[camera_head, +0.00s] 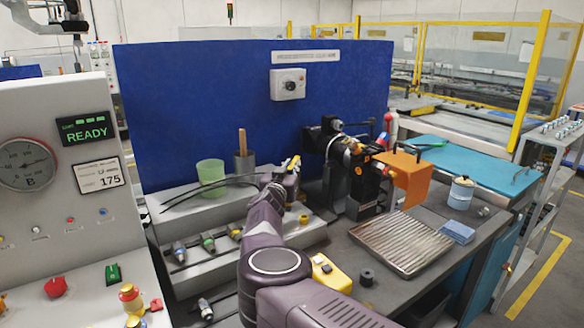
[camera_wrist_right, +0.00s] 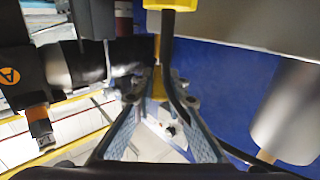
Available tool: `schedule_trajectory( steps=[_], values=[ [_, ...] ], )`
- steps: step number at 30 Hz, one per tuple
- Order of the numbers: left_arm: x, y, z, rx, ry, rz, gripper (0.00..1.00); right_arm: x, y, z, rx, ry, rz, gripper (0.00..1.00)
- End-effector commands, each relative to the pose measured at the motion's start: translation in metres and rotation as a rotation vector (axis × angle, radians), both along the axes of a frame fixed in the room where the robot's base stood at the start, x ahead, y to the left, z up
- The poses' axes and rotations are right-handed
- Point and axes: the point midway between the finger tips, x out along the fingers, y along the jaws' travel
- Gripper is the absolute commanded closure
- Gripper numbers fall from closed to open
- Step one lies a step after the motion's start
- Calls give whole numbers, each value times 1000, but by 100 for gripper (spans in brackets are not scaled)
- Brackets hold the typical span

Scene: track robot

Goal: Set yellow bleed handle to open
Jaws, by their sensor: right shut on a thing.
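The yellow bleed handle (camera_head: 293,162) shows as a small yellow piece at the far end of my right arm, in front of the blue panel. In the right wrist view the yellow handle (camera_wrist_right: 158,84) lies between the fingertips. My right gripper (camera_wrist_right: 163,92) is shut on it. A black part with a yellow top (camera_wrist_right: 168,5) stands just beyond. In the head view my right gripper (camera_head: 286,180) reaches up from the bottom, and its wrist hides much of the handle's mount. My left gripper is not in view.
A black machine (camera_head: 350,170) with an orange guard (camera_head: 408,178) stands right of my gripper. A ribbed metal tray (camera_head: 402,243) lies at front right. A control panel (camera_head: 70,170) rises at far left.

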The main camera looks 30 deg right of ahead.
Motion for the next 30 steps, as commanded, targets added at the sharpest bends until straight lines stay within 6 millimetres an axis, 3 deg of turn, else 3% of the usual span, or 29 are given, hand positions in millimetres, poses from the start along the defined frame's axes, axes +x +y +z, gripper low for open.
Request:
schedule_trajectory(
  steps=[6,16,30],
  values=[
    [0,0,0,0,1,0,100,0,1,0,0,0,2,69],
    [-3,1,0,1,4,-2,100,0,0,5,-1,-1,0,69],
    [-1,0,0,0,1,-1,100,1,1,85,2,-4,1,69]
  ],
)
